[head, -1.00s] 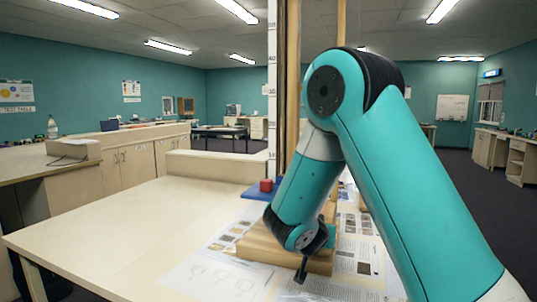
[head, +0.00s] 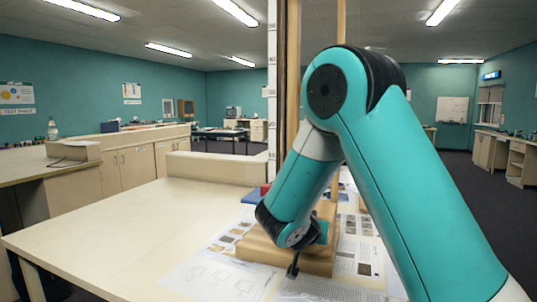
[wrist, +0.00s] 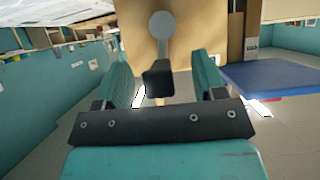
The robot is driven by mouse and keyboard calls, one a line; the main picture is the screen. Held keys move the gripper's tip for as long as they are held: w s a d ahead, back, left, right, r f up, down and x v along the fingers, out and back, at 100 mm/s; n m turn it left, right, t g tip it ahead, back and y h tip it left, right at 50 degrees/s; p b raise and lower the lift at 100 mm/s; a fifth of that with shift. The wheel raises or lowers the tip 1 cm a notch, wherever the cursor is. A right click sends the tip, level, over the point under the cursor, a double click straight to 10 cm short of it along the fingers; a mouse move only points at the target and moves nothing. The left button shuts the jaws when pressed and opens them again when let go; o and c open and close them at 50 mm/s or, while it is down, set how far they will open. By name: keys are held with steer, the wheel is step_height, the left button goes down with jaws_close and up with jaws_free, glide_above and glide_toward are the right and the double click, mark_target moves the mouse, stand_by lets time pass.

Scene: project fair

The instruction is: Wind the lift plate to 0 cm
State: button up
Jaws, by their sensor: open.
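The wooden lift stand (head: 262,250) is on the near table, partly hidden behind my arm. Its blue lift plate (head: 250,196) sits low by the white vertical scale (head: 272,60); I cannot read its height. A red block (head: 265,188) on the plate is mostly hidden. In the wrist view, the grey crank arm (wrist: 162,45) runs from a round hub on the wooden board to a black handle (wrist: 158,80). My gripper (wrist: 165,78) is open, its teal fingers on either side of the handle, with gaps visible. The blue plate also shows at right in that view (wrist: 272,78).
Printed sheets (head: 215,280) lie on the table under and around the stand. The left part of the tabletop (head: 120,225) is clear. A side counter (head: 25,165) with a box and bottle stands at the left.

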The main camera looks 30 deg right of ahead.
steer(key=v, duration=0.8)
stand_by(0.4)
stand_by(0.4)
steer(key=s+a+f+n+g+y, duration=0.3)
steer(key=s+a+n+y, duration=0.5)
steer(key=a, duration=0.6)
steer(key=s+a+r+n+g+y, duration=0.2)
steer(key=s+a+n+y, duration=0.1)
steer(key=s, duration=0.4)
steer(key=s+a+r+n+g+y, duration=0.2)
steer(key=s+a+n, duration=0.4)
steer(key=s+a, duration=0.1)
steer(key=shift+a+r+n+g+y, duration=0.3)
steer(key=shift+y, duration=0.1)
